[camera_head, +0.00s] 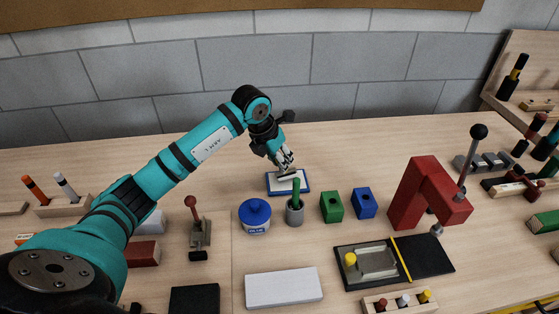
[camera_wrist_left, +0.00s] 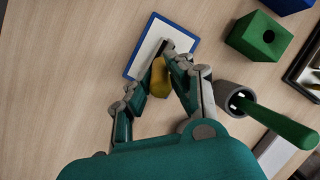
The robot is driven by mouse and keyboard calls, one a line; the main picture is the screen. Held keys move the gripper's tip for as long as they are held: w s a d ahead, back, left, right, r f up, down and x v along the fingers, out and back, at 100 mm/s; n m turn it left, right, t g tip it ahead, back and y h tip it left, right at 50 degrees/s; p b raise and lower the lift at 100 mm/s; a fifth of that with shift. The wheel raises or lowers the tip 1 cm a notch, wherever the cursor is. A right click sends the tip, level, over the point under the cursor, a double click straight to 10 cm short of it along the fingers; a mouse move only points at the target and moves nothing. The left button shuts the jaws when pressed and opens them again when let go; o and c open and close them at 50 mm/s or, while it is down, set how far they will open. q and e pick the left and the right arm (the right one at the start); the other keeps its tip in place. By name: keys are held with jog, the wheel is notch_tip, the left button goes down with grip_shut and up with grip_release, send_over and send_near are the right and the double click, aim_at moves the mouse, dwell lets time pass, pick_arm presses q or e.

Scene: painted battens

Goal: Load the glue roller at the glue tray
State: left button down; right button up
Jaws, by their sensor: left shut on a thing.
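The glue tray (camera_head: 273,188) is a flat blue tray with a white pad, on the bench beyond the grey cup; it also shows in the left wrist view (camera_wrist_left: 129,73). My left gripper (camera_head: 284,163) comes down over the tray from the left. In the left wrist view my left gripper (camera_wrist_left: 160,82) is shut on the glue roller, whose yellow handle (camera_wrist_left: 160,76) shows between the fingers. The grey roller head (camera_head: 288,178) lies over the white pad. I cannot tell whether it touches the pad. My right gripper is in neither view.
A grey cup (camera_head: 295,216) with a green-handled tool (camera_head: 296,190) stands just in front of the tray. A blue lidded pot (camera_head: 254,216), a green block (camera_head: 331,207) and a blue block (camera_head: 364,203) stand near. A red press (camera_head: 412,193) is right. Bench left of the tray is clear.

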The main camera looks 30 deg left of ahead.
pick_arm(q)
jog(key=shift+r+p, duration=0.6)
jog(key=shift+r, duration=0.1)
jog(key=shift+r+p, duration=1.65)
jog(key=shift+r, duration=1.15)
jog(key=shift+r, duration=0.1)
